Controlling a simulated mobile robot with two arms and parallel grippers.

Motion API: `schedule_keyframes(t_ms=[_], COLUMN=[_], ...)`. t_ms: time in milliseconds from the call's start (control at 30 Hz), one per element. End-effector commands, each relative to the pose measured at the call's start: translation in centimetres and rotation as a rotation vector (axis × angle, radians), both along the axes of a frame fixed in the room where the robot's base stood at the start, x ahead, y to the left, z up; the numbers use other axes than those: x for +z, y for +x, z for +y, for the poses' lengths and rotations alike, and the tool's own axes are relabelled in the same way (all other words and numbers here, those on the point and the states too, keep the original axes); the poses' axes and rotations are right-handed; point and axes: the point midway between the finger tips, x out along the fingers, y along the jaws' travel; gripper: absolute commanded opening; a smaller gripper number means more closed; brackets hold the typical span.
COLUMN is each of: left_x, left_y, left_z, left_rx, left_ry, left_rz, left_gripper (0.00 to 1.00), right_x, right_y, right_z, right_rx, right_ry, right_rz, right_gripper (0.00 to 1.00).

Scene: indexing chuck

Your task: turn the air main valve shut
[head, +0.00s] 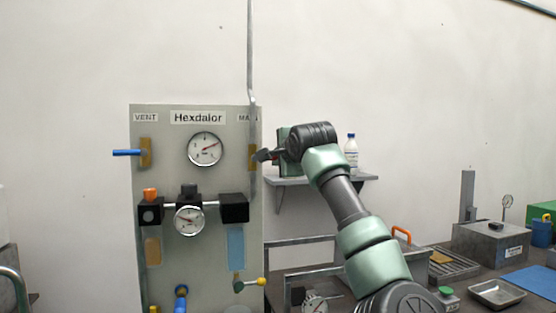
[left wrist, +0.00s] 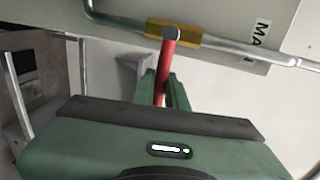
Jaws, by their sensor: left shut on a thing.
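The air main valve has a brass body (head: 252,157) on the right edge of the grey panel, under the partly covered "MAIN" label (head: 244,118). In the left wrist view the brass body (left wrist: 173,33) sits on a silver pipe, and its red lever (left wrist: 167,62) stands out across the pipe towards me. My left gripper (head: 268,155) is at the valve and hides most of the lever in the head view. In the left wrist view the green fingers of my left gripper (left wrist: 162,92) are shut on the red lever. My right gripper is not in view.
A wall shelf (head: 350,180) with a white bottle (head: 351,150) stands just right of my gripper. A bench with a tray (head: 496,293) is lower right.

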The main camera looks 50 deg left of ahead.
Motion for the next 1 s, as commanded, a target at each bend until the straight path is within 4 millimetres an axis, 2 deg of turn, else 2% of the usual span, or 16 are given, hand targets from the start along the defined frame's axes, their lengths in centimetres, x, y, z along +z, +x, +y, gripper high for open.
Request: schedule_keyframes(t_ms=[333,367,433,767,867,1000], left_x=[0.4,0.4,0.4,0.2,0.3,0.6], left_y=[0.1,0.1,0.0,0.0,-0.2,-1.1], left_z=[-0.1,-0.1,-0.1,-0.2,-1.0,-3.0], left_rx=[-0.003,-0.003,-0.002,-0.002,-0.004,-0.004], left_ry=[0.006,0.006,0.006,0.003,0.003,0.003], left_rz=[-0.011,-0.011,-0.011,-0.007,-0.008,-0.010], left_gripper=[0.00,0.16,0.35,0.35,0.35,0.35], right_x=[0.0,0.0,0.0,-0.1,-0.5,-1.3], right_y=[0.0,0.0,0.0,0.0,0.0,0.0], right_z=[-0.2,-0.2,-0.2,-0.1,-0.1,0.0], right_rx=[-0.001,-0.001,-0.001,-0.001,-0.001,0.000], right_ry=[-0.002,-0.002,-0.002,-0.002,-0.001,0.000], right_rz=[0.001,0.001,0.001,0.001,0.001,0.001], right_gripper=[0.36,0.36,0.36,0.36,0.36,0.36])
